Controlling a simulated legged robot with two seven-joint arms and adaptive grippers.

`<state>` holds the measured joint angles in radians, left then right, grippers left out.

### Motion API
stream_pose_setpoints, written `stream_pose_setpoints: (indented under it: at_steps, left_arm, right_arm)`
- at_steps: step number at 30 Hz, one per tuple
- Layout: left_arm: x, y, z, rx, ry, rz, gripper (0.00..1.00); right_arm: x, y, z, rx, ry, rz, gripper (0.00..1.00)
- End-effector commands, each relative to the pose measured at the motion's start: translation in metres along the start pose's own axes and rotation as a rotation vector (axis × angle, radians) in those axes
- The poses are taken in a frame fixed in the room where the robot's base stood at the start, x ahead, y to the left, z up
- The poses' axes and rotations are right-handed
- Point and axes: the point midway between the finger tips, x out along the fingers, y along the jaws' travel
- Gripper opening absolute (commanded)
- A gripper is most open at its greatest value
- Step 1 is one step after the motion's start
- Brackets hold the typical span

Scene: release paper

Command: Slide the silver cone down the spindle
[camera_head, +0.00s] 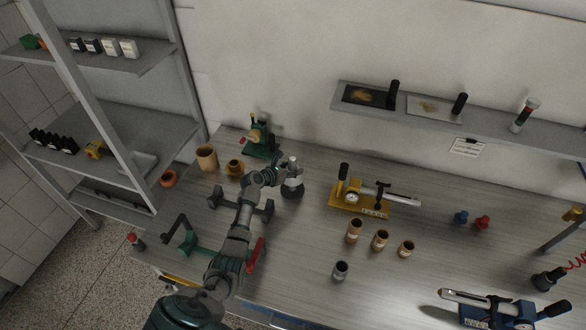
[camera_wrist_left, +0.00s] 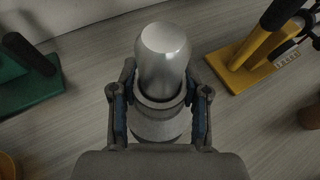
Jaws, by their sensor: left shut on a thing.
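The spindle is a shiny, round-topped metal post (camera_wrist_left: 165,55) in the left wrist view. The silver cone (camera_wrist_left: 160,122) appears as a duller grey collar around the post, with a dark gap inside its rim. In the head view the pale cone (camera_head: 292,182) stands over a dark round base. My left gripper (camera_head: 279,176) reaches it from the left. In the left wrist view the fingers of my left gripper (camera_wrist_left: 160,105) are shut on the cone's two sides. The cone's lower part and the spindle's foot are hidden there. My right gripper is not in view.
A yellow-based tool (camera_head: 362,204) stands close to the right, with several tan cups in front. A green device (camera_head: 260,140) and a tan cup (camera_head: 207,157) stand behind. A grey metal stand (camera_head: 217,199) lies near my left arm. The table's right middle is fairly clear.

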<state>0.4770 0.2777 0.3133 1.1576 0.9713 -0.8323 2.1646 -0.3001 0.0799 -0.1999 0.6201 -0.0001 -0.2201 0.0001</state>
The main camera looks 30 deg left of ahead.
Motion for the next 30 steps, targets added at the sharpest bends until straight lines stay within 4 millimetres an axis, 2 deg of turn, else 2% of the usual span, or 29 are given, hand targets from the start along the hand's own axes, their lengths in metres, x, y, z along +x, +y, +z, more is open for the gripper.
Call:
stream_pose_setpoints:
  at_steps: [30]
  left_arm:
    - [0.010,0.000,-0.024,-0.001,-0.001,0.000,0.05]
  right_arm:
    - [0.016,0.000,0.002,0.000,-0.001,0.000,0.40]
